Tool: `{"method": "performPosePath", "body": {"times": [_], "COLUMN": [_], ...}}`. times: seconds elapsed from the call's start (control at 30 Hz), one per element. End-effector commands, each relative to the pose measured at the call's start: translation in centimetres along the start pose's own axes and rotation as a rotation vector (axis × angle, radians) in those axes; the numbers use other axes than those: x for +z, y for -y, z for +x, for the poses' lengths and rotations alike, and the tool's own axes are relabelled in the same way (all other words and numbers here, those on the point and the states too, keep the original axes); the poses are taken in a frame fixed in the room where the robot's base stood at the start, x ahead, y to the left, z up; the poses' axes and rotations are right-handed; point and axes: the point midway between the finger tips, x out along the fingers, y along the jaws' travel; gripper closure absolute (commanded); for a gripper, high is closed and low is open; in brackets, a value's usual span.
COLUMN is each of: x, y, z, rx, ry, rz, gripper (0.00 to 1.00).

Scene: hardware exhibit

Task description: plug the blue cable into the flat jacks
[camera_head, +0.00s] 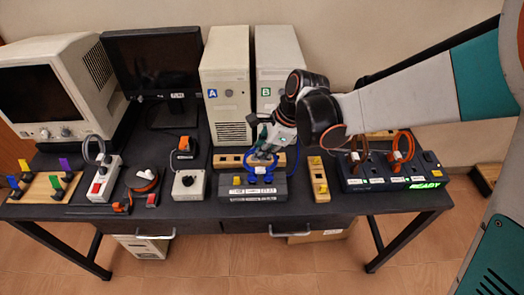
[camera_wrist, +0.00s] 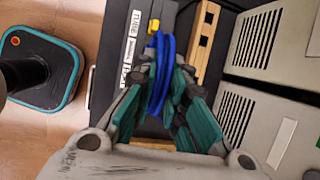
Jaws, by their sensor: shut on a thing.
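A coiled blue cable (camera_head: 262,168) hangs at the end of my gripper (camera_head: 265,148), above the dark table. In the wrist view the blue cable (camera_wrist: 160,62) is a bundle of loops between the green-padded fingers of my gripper (camera_wrist: 165,92), which are shut on it. Below it is a dark box (camera_head: 240,196) with white labels and a yellow plug (camera_head: 237,180); the box also shows in the wrist view (camera_wrist: 128,68). A wooden block (camera_head: 226,161) with dark square holes lies behind the box; it also shows in the wrist view (camera_wrist: 205,28). The cable's ends are hidden or too small to tell.
Two PC towers, A (camera_head: 228,75) and B (camera_head: 278,70), stand close behind. A narrow wooden block (camera_head: 319,180) and a dark panel with an orange cable (camera_head: 402,150) and a green READY sign (camera_head: 424,185) are to the right. A grey switch box (camera_head: 188,185) stands left.

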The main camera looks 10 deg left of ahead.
Motion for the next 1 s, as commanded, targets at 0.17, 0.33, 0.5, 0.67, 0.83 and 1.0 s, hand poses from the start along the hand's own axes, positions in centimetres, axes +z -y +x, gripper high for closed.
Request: {"method": "performPosePath", "body": {"times": [0.17, 0.33, 0.5, 0.67, 0.83, 1.0], "x": [0.00, -0.06, -0.15, -0.23, -0.26, -0.25], "y": [0.00, -0.01, -0.04, -0.05, -0.06, -0.06], "z": [0.00, 0.16, 0.39, 0.59, 0.65, 0.63], "rx": [-0.001, -0.001, -0.001, -0.001, -0.001, -0.001], "ry": [0.000, 0.000, 0.000, 0.000, 0.000, 0.000], "rz": [0.000, 0.000, 0.000, 0.000, 0.000, 0.000], "gripper": [1.00, 1.00, 1.00, 1.00, 1.00, 1.00]}}
